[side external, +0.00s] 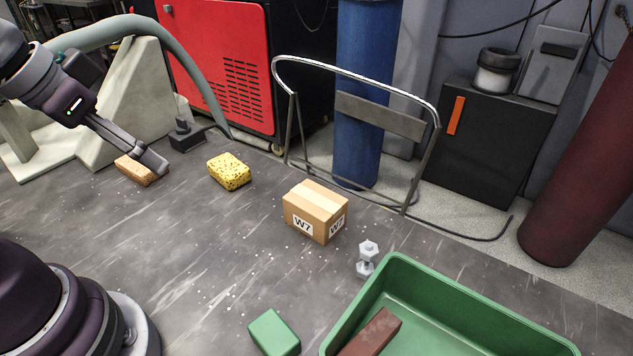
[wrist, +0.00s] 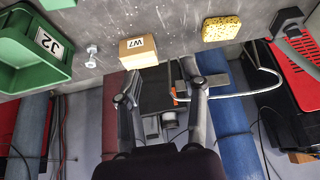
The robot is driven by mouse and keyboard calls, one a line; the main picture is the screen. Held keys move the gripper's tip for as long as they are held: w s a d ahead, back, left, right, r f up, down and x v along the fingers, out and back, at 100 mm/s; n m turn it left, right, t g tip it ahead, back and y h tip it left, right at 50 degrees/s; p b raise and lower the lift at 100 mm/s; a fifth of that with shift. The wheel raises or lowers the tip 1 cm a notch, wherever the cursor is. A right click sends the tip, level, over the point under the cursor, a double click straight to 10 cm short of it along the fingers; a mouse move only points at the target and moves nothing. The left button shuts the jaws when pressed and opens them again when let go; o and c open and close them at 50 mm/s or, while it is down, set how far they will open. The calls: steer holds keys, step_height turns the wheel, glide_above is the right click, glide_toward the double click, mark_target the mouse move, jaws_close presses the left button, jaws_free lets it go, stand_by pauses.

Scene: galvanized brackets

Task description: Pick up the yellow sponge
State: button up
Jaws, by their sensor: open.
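The yellow sponge (side external: 229,173) lies on the grey work surface in the side view, left of the cardboard box. In the wrist view the sponge (wrist: 222,29) is near the top, right of centre, beyond my fingers and not between them. My gripper (side external: 153,160) is at the left of the side view, apart from the sponge and to its left. In the wrist view my gripper (wrist: 160,90) has its two fingers spread wide with nothing held.
An orange-brown block (side external: 137,171) is beside my fingers. A W7 box (side external: 315,212), a bolt-like metal piece (side external: 367,257) and a green block (side external: 274,332) lie rightward. A green bin (side external: 475,290) holds a brown block (side external: 371,334). A metal frame (side external: 357,84) stands behind.

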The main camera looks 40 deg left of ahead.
stand_by(0.4)
steer(key=o, duration=0.9)
steer(key=shift+o, duration=0.2)
steer(key=m+g+y, duration=0.4)
steer(key=m+g, duration=0.1)
steer(key=m, duration=1.5)
glide_above(236, 171)
steer(key=d, duration=0.4)
step_height(236, 171, down, 11)
steer(key=shift+y, duration=0.3)
steer(key=x, duration=1)
steer(key=shift+s+a+f, duration=0.25)
